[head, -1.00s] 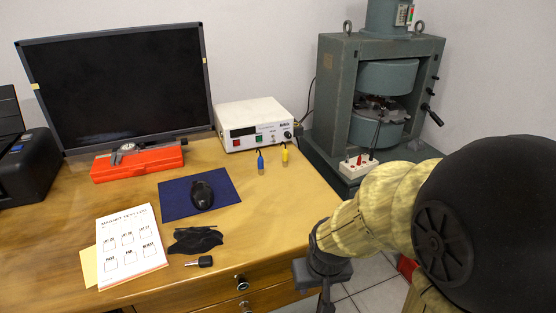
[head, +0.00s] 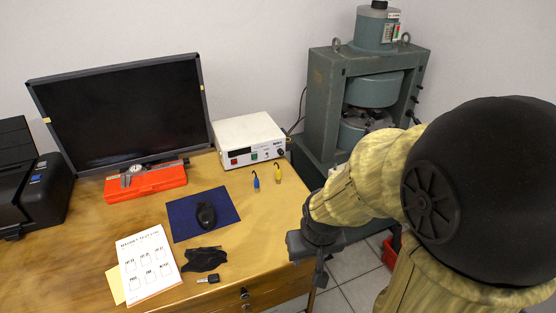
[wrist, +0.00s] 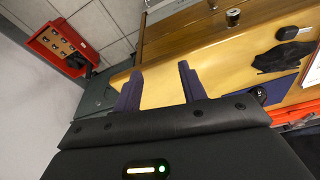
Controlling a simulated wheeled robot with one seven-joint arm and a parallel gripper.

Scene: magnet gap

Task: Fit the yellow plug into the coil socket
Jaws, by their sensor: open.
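The yellow plug (head: 278,173) stands near the back right of the wooden desk, just right of a blue plug (head: 256,182). My gripper (head: 318,250) is low by the desk's front right edge in the head view, well apart from the plugs. In the wrist view my gripper (wrist: 158,85) is open and empty, its two dark fingers spread over the desk's edge area. The plugs do not show in the wrist view. The coil socket cannot be made out; my arm covers the front of the green magnet press (head: 330,100).
A white power supply (head: 248,142) stands behind the plugs. A red box (wrist: 66,46) is on the tiled floor.

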